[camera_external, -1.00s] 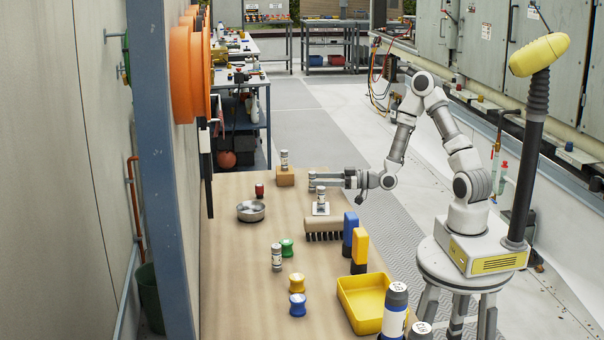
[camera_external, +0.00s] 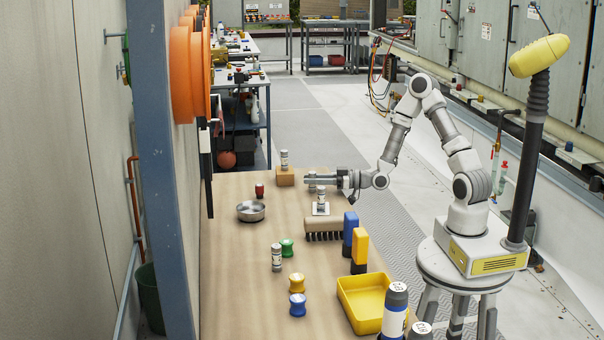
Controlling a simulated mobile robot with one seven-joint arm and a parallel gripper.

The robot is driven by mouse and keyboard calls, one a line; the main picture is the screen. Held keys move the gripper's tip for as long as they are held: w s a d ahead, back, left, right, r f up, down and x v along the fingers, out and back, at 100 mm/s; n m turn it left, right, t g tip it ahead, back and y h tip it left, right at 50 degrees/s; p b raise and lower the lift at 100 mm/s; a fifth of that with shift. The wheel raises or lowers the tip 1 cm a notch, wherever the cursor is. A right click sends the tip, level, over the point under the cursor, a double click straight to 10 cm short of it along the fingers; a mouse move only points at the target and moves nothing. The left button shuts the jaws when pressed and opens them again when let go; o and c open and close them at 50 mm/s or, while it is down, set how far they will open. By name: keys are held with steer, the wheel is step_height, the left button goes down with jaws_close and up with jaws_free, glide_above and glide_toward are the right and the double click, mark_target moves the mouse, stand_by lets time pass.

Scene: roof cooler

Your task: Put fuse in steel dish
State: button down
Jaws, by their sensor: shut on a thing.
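My gripper (camera_external: 317,180) reaches left over the table and is shut on a fuse (camera_external: 320,195), a small white-and-grey cylinder. The fuse is upright on or just over a white square base (camera_external: 320,209); I cannot tell whether it touches. The gripper hides its upper part. The round steel dish (camera_external: 250,211) sits on the table to the left of the gripper, and its inside looks empty. Similar cylinders stand on a wooden block (camera_external: 285,178) behind the gripper and on the table nearer the camera (camera_external: 277,257).
A wooden brush (camera_external: 323,226) and blue (camera_external: 350,230) and yellow (camera_external: 360,250) upright items stand close in front of the gripper. A small red item (camera_external: 259,190) is behind the dish. Green, yellow and blue spools and a yellow tray (camera_external: 364,300) are nearer the camera.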

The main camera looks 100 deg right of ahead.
steer(key=shift+r, duration=0.15)
steer(key=shift+r+p, duration=0.3)
steer(key=shift+r, duration=0.25)
steer(key=r, duration=0.1)
steer(key=r+p, duration=0.1)
steer(key=r, duration=0.1)
steer(key=shift+s+d+r, duration=0.25)
steer(key=shift+s+r, duration=0.05)
steer(key=shift+s, duration=0.05)
steer(key=s+d+r+p, duration=0.3)
steer(key=s+d+r, duration=0.25)
steer(key=s, duration=0.45)
steer(key=w+a+r+n+y+p, duration=0.1)
steer(key=w+a+r+p, duration=0.2)
steer(key=w+a, duration=0.45)
steer(key=w+a+r+y+p, duration=0.1)
steer(key=w+a+r+p, duration=0.2)
steer(key=w+a, duration=0.5)
steer(key=w+a+p, duration=0.2)
steer(key=w+a, duration=0.1)
steer(key=a, duration=0.5)
steer(key=w+a+r+n+y+p, duration=0.1)
steer(key=w+a, duration=0.3)
steer(key=a, duration=0.5)
steer(key=shift+a+r+p, duration=0.15)
steer(key=shift+a+p, duration=0.05)
steer(key=shift+p, duration=0.25)
steer(key=shift+a, duration=0.1)
